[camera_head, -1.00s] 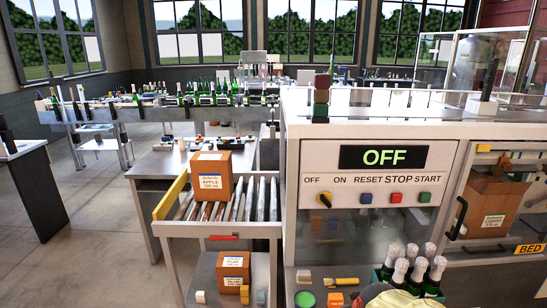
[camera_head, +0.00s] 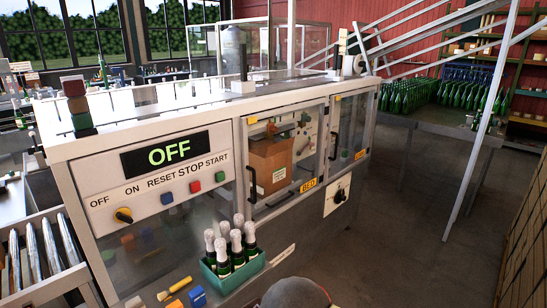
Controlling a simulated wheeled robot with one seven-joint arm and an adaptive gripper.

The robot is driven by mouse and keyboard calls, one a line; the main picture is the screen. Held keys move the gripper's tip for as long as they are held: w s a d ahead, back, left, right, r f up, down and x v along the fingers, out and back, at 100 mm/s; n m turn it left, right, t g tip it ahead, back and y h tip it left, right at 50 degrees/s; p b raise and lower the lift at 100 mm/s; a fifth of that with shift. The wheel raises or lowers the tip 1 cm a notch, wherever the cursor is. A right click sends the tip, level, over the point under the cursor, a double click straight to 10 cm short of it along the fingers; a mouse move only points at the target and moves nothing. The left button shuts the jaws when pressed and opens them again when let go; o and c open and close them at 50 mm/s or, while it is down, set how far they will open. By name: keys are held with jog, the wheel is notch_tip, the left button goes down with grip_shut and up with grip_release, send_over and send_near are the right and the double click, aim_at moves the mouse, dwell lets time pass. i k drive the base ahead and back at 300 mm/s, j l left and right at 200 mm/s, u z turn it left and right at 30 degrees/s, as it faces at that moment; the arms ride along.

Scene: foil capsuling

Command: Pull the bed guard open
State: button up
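The bed guard (camera_head: 287,207) is a clear framed door on the front of the machine, with a yellow "BED" label (camera_head: 309,185) at its lower right. It looks shut. Its black upright handle (camera_head: 252,184) is on the left side. A cardboard box (camera_head: 270,162) shows behind the clear panel. A rounded grey part, apparently mine, shows at the bottom edge. My gripper's fingers are not in view.
The control panel (camera_head: 160,178) reads OFF. A green crate (camera_head: 238,274) of foil-topped bottles stands at the machine's front, beside small coloured blocks. A second guard (camera_head: 350,125) with its own handle is to the right. Open floor (camera_head: 400,240) lies right.

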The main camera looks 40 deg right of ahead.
aim_at(253, 119)
jog(key=z, duration=1.25)
jog(key=i+j+z, duration=0.25)
jog(key=i+j, duration=0.15)
